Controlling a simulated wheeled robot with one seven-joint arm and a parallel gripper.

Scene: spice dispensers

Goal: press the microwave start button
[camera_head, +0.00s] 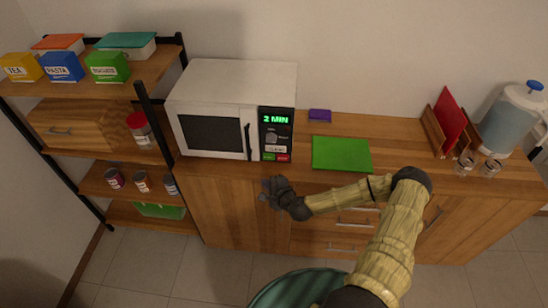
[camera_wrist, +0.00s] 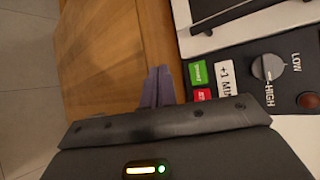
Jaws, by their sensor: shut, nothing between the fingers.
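The white microwave (camera_head: 232,75) stands on the wooden counter with its door closed. Its black control panel shows a green "2 MIN" display (camera_head: 275,118). At the panel's bottom are a green button (camera_head: 269,156), which looks like the start button, and a red button (camera_head: 283,157). In the wrist view the green button (camera_wrist: 198,74) and red button (camera_wrist: 204,95) lie just right of my fingertips. My gripper (camera_head: 267,184) is shut and empty, in front of and below the panel. The wrist view shows its closed purple-grey fingers (camera_wrist: 158,86) apart from the green button in the picture; depth is unclear.
A knob (camera_wrist: 268,66) and a white "+1 MIN" button (camera_wrist: 225,80) sit beside the two buttons. The microwave's door handle (camera_head: 249,141) is left of the panel. A green board (camera_head: 341,153) lies on the counter to the right. A shelf (camera_head: 150,70) with boxes and jars stands left.

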